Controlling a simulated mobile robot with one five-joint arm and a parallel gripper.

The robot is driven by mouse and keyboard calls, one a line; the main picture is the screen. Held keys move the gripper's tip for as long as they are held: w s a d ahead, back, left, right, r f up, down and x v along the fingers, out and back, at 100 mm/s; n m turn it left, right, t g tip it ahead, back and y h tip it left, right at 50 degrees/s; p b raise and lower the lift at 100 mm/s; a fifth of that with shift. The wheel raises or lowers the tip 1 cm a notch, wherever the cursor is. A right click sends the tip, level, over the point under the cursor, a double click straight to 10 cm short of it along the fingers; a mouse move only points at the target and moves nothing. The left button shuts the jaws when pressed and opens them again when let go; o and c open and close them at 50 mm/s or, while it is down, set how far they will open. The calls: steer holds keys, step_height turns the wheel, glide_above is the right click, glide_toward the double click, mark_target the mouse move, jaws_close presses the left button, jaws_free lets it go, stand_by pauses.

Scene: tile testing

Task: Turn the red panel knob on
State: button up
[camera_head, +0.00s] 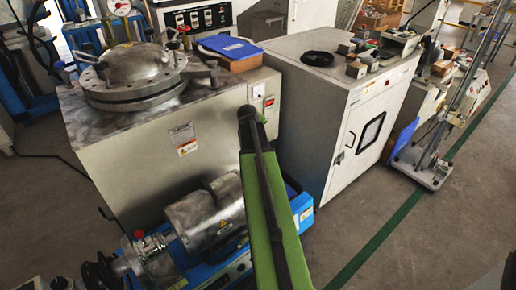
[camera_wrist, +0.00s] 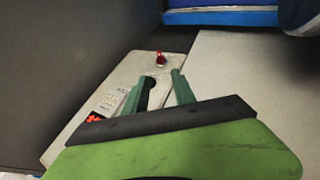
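A small red knob (camera_wrist: 160,58) stands up from a pale panel (camera_wrist: 176,66) in the wrist view, just beyond my fingertips. My gripper (camera_wrist: 161,84) has its two green fingers apart with a gap between them, and nothing is held. The knob lies ahead of this gap, and no contact shows.
The left cabinet (camera_head: 160,125) carries a round metal vessel (camera_head: 136,70) and a blue book (camera_head: 230,46). A blue-based machine with metal cylinders (camera_head: 207,216) stands below it. A white cabinet (camera_head: 310,120) stands to the right. Floor is clear at lower right.

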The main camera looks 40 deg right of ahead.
steer(key=b+x, duration=0.9)
steer(key=x, duration=0.4)
steer(key=shift+w+d+f+b, duration=0.1)
steer(key=shift+w+f+b, duration=0.05)
steer(key=shift+f+b, duration=0.2)
steer(key=shift+r, duration=0.1)
